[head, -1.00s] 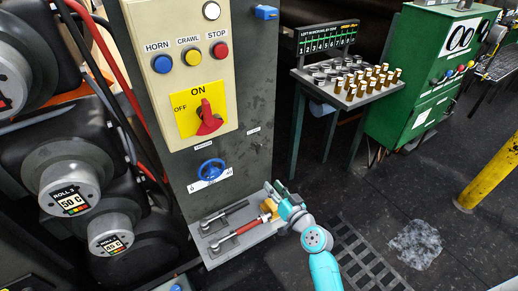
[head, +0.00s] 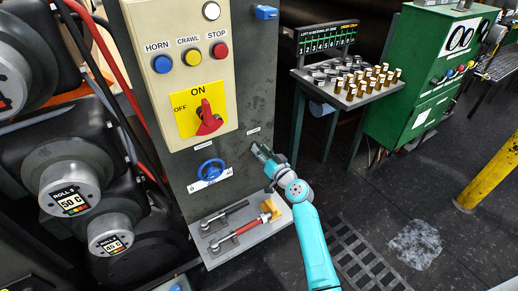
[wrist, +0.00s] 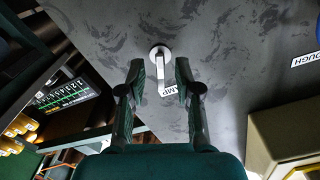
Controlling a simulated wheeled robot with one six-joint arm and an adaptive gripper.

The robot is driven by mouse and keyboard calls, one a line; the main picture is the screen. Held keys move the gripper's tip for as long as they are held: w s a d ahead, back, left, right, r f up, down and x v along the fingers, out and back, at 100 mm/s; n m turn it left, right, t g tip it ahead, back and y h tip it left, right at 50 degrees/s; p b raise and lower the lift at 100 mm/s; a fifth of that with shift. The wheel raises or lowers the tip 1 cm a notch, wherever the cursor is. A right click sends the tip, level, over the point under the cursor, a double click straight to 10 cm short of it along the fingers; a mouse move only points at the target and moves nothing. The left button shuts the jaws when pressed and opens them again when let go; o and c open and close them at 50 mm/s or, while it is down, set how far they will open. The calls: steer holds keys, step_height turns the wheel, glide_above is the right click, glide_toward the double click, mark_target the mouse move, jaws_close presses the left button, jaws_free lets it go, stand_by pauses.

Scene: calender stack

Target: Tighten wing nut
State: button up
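The wing nut, a small pale metal fitting with a round base and a lever-like wing, shows on the dark grey panel in the wrist view (wrist: 160,54). My gripper (wrist: 160,67) is open, with one dark finger on each side of the wing in that view. I cannot tell how far the fingertips are from the panel. A partly covered label ending in "MP" (wrist: 172,91) is beside the wing. In the head view my gripper (head: 258,149) is at the panel's right side, below a small label (head: 253,131), and hides the wing nut.
A blue handwheel (head: 211,170) is on the panel to the left. Below, a shelf (head: 222,258) holds a black-handled tool (head: 226,213), a red-handled tool (head: 238,236) and a yellow piece (head: 270,210). The red switch (head: 208,121) is above. A green cabinet stands at the right.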

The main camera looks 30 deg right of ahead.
steer(key=shift+w, duration=0.85)
steer(key=shift+c, duration=0.2)
jaws_close()
steer(key=shift+m, duration=0.4)
steer(key=m, duration=0.3)
steer(key=shift+m, duration=0.4)
steer(key=m, duration=0.4)
steer(key=shift+f+m, duration=0.1)
steer(key=shift+m, duration=0.2)
steer(key=m, duration=0.4)
steer(key=shift+d, duration=0.1)
steer(key=shift+f+m, duration=0.15)
steer(key=shift+m, duration=2.65)
